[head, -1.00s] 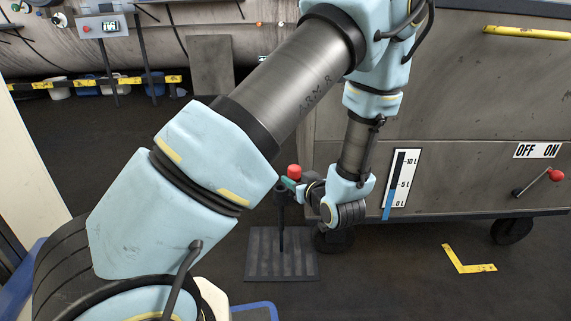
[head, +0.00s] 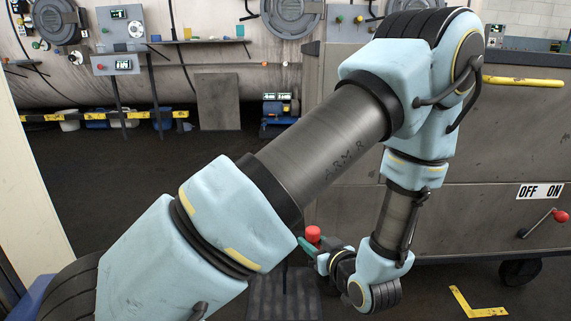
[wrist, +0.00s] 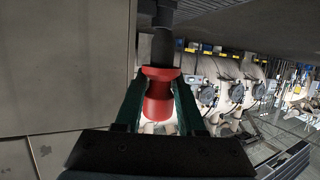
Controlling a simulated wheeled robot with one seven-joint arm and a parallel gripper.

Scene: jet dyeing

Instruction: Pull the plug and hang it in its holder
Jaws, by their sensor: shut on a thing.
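The red plug (wrist: 157,103) sits between the two green fingers of my gripper (wrist: 158,90) in the wrist view. My gripper is shut on it. A thick dark cylinder (wrist: 163,48) meets the plug's flanged end; I cannot tell whether it is part of the plug or a separate piece. In the head view the red plug (head: 313,233) shows just above the green fingers of my gripper (head: 308,246), left of my wrist. A dark ribbed floor plate (head: 283,297) lies below it. I cannot make out the plug's holder.
A grey machine cabinet (head: 455,215) stands close behind and right of my arm. It has a yellow bar (head: 523,81), an OFF/ON label (head: 540,191) and a red-knobbed lever (head: 561,216). A yellow corner mark (head: 477,305) lies on the floor. Open floor (head: 120,180) is at left.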

